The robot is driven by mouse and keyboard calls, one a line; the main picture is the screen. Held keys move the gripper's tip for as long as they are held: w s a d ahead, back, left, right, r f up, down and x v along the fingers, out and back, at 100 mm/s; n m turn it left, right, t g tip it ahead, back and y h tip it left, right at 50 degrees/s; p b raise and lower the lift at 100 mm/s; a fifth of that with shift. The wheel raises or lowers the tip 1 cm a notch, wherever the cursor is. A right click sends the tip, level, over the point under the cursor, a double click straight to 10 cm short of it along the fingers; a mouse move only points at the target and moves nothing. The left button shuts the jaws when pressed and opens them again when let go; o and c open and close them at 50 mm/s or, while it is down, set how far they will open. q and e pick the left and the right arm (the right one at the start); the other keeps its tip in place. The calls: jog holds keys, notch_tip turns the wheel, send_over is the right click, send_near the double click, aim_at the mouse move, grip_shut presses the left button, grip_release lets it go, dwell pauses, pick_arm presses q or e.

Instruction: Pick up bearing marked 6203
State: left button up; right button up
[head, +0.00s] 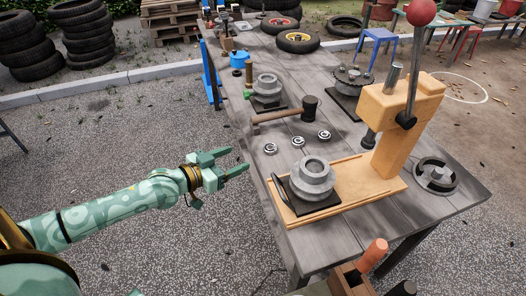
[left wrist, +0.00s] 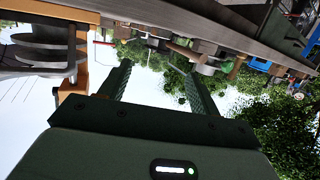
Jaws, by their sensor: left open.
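Three small bearings lie in a row on the grey wooden workbench (head: 345,240): a left one (head: 270,148), a middle one (head: 298,141) and a right one (head: 324,135). Their markings are too small to read, so I cannot tell which is 6203. My left gripper (head: 239,160) is open and empty, off the bench's left edge, to the left of the bearings and apart from them. In the left wrist view its two fingers (left wrist: 154,72) are spread with nothing between them. My right gripper is in neither view.
A wooden press (head: 405,120) with a red-knobbed lever and a grey housing (head: 312,177) stands right of and in front of the bearings. A mallet (head: 285,113) lies behind them. A second housing (head: 267,88) stands farther back. The space left of the bench is open.

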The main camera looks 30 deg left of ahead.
pick_arm(q)
jog(key=b, duration=0.3)
send_near(269, 148)
jog(key=w, duration=0.3)
jog(key=shift+w+d+r, duration=0.1)
jog(key=shift+w+d, duration=0.15)
jog(key=shift+d, duration=0.15)
jog(key=shift+w, duration=0.3)
jog(key=shift+w+d+f, duration=0.2)
jog(key=shift+w, duration=0.05)
jog(key=w, duration=0.1)
jog(key=w+d+f+b, duration=0.1)
jog(key=w+b, duration=0.1)
jog(key=shift+w+d+f, duration=0.2)
jog(key=shift+f, duration=0.15)
jog(key=shift+w, duration=0.25)
jog(key=shift+r, duration=0.2)
jog(key=c, duration=1.1)
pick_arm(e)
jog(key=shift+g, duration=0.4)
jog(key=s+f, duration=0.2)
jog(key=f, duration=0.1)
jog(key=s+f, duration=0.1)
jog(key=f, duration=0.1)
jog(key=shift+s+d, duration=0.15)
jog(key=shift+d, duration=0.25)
